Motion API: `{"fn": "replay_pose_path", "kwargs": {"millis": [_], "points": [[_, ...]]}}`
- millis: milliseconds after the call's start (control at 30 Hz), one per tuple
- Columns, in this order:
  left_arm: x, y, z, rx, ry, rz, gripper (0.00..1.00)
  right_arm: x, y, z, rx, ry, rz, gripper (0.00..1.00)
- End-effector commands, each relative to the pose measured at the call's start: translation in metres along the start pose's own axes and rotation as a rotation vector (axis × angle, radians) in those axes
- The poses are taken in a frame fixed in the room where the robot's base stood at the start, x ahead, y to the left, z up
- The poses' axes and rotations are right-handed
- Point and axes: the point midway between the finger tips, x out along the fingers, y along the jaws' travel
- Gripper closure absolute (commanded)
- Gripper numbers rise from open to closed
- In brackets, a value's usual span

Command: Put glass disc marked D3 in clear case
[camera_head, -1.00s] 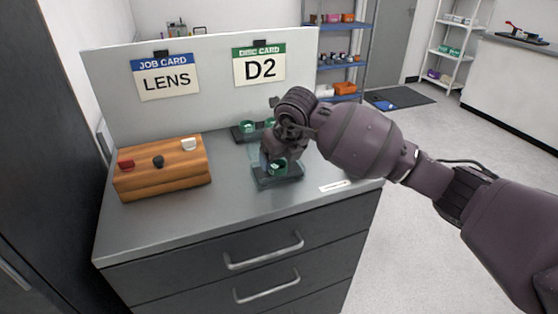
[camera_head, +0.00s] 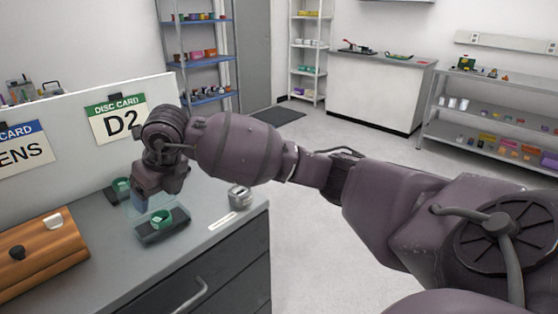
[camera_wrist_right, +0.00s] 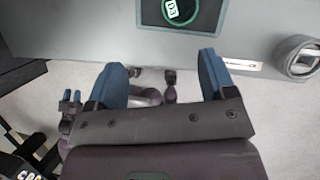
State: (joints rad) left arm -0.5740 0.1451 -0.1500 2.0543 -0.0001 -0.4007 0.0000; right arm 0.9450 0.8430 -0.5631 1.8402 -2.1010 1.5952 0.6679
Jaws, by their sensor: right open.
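A green-rimmed glass disc (camera_head: 160,219) lies in a dark tray (camera_head: 178,227) on the grey counter. In the right wrist view the disc (camera_wrist_right: 180,10) has a white label that appears to read D3, turned around, and its top is cut off. My right gripper (camera_head: 152,200) is just behind and left of this disc in the head view. In the right wrist view its blue fingers (camera_wrist_right: 162,62) are apart with nothing between them. A see-through shape (camera_head: 134,207), perhaps the clear case, stands beside the gripper, partly hidden. My left gripper is not in view.
Another green-rimmed disc (camera_head: 122,184) sits in a dark tray behind. A wooden block (camera_head: 45,262) with knobs stands at left. A grey metal ring-shaped part (camera_head: 240,197) and a white strip (camera_head: 222,221) lie near the right edge. A panel behind holds a D2 card (camera_head: 121,122).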

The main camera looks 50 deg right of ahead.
Motion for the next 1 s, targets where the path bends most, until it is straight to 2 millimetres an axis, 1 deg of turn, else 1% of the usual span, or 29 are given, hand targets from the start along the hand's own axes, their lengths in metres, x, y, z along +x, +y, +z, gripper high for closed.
{"fn": "replay_pose_path", "kwargs": {"millis": [33,67,100,167,200,300,400,500,567,633,767,867,967,1000], "points": [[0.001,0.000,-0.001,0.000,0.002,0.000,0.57,0.016,0.013,-0.014,-0.003,0.025,0.086,0.23],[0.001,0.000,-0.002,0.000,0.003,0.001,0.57,0.024,0.022,-0.023,-0.003,0.037,0.148,0.23],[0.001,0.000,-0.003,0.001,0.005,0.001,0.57,0.034,0.036,-0.035,0.003,0.053,0.243,0.23],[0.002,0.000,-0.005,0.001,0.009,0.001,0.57,0.047,0.059,-0.054,0.022,0.070,0.400,0.23],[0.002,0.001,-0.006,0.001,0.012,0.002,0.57,0.052,0.074,-0.066,0.043,0.076,0.508,0.23],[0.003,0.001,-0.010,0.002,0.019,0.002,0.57,0.059,0.106,-0.091,0.131,0.077,0.766,0.23],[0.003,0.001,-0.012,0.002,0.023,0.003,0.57,0.057,0.127,-0.110,0.262,0.056,1.003,0.23],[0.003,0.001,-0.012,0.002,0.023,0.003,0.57,0.051,0.137,-0.122,0.435,0.016,1.212,0.23],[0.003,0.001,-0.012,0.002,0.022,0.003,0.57,0.049,0.137,-0.127,0.553,-0.017,1.317,0.23],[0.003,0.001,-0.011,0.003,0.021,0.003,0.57,0.047,0.133,-0.131,0.693,-0.057,1.415,0.23],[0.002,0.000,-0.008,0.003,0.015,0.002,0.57,0.050,0.114,-0.141,0.976,-0.139,1.546,0.23],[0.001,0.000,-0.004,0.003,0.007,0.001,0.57,0.059,0.090,-0.154,1.239,-0.211,1.607,0.23],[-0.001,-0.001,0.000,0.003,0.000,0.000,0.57,0.075,0.060,-0.175,1.540,-0.290,1.621,0.23],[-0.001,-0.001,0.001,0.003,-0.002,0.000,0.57,0.083,0.047,-0.187,1.666,-0.319,1.610,0.23]]}}
